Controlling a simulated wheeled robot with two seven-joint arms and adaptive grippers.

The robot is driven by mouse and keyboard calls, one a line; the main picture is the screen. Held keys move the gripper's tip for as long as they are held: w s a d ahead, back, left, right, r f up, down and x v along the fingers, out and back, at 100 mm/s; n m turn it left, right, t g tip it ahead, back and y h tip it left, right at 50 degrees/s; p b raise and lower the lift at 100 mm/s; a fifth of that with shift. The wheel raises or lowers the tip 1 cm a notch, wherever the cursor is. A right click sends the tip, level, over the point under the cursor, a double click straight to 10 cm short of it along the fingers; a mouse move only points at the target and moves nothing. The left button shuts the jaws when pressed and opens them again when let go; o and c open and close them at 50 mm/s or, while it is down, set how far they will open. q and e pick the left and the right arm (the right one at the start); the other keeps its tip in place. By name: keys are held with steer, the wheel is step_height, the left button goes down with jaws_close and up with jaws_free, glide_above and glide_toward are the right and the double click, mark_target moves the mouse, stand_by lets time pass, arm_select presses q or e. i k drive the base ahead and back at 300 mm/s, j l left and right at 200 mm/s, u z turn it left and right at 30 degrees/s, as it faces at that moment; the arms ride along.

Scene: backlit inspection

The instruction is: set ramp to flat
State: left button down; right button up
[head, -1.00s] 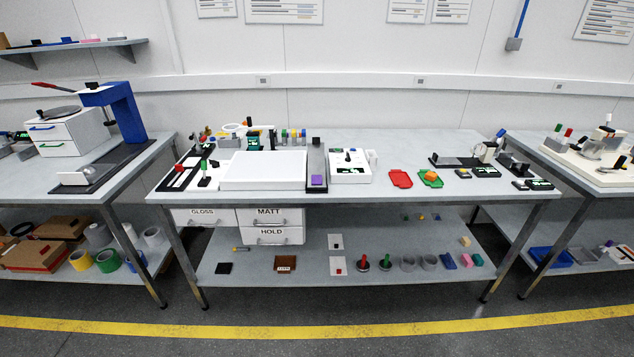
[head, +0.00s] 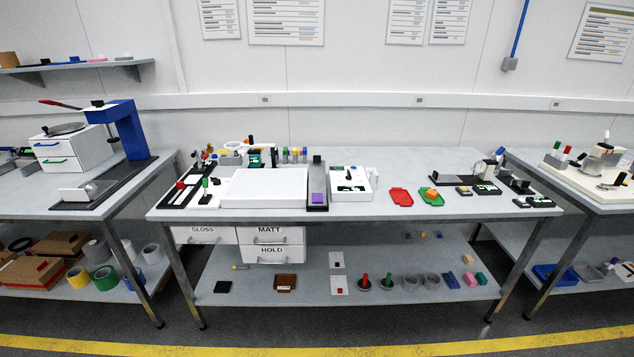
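No part named ramp can be told for sure in the head view. A dark narrow strip (head: 317,171) stands on the middle table with a purple block (head: 317,198) at its near end; I cannot tell whether it is the ramp, or whether it is tilted or flat. A white box device (head: 349,183) with a dark display and a knob is just right of it. A wide white panel (head: 264,188) lies to its left. Neither of my grippers shows in the view.
The middle table (head: 440,210) has bare room at its front. A red tray (head: 400,197) and a green tray (head: 431,199) lie right of centre. Drawers (head: 272,255) and a lower shelf (head: 420,293) are underneath. Side tables stand left and right, with gaps between.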

mark_target(317, 184)
steer(key=i+j+z, duration=0.2)
steer(key=j, duration=0.3)
steer(key=i+j+z, duration=0.2)
steer(key=j, duration=0.35)
steer(key=i+j+z, duration=0.2)
steer(key=j, duration=0.35)
steer(key=j+z, duration=0.2)
steer(key=j, duration=0.4)
steer(key=i+j+z, duration=0.2)
steer(key=j, duration=0.4)
steer(key=k, duration=0.1)
